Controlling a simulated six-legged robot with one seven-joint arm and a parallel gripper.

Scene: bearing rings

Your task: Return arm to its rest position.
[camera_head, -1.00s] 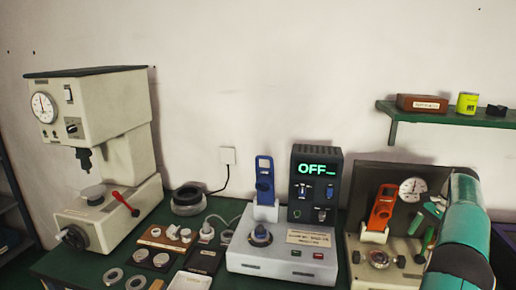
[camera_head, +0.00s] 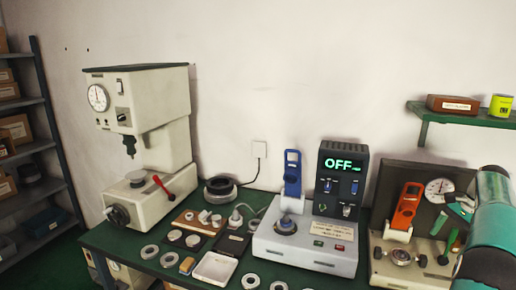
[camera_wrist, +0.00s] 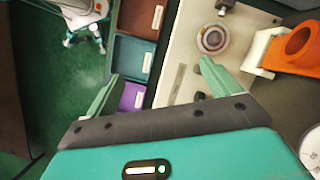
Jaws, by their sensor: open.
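My gripper (camera_wrist: 155,95) is open in the wrist view, its two green fingers wide apart with nothing between them. It is above the right end of the bench, over a pale instrument base (camera_wrist: 185,60) and a row of coloured trays (camera_wrist: 130,55). An orange handled tool (camera_wrist: 298,48) in a white holder is at the right of that view. In the head view my teal arm (camera_head: 493,225) shows at the right edge, in front of the gauge station (camera_head: 390,262).
The green bench (camera_head: 105,237) holds a press (camera_head: 150,130), a control unit showing OFF (camera_head: 343,165), a blue handled tool (camera_head: 292,175) and several rings (camera_head: 150,252). A shelf (camera_head: 460,118) is on the wall at right. A rack (camera_head: 45,130) stands at left. Green floor shows in the wrist view.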

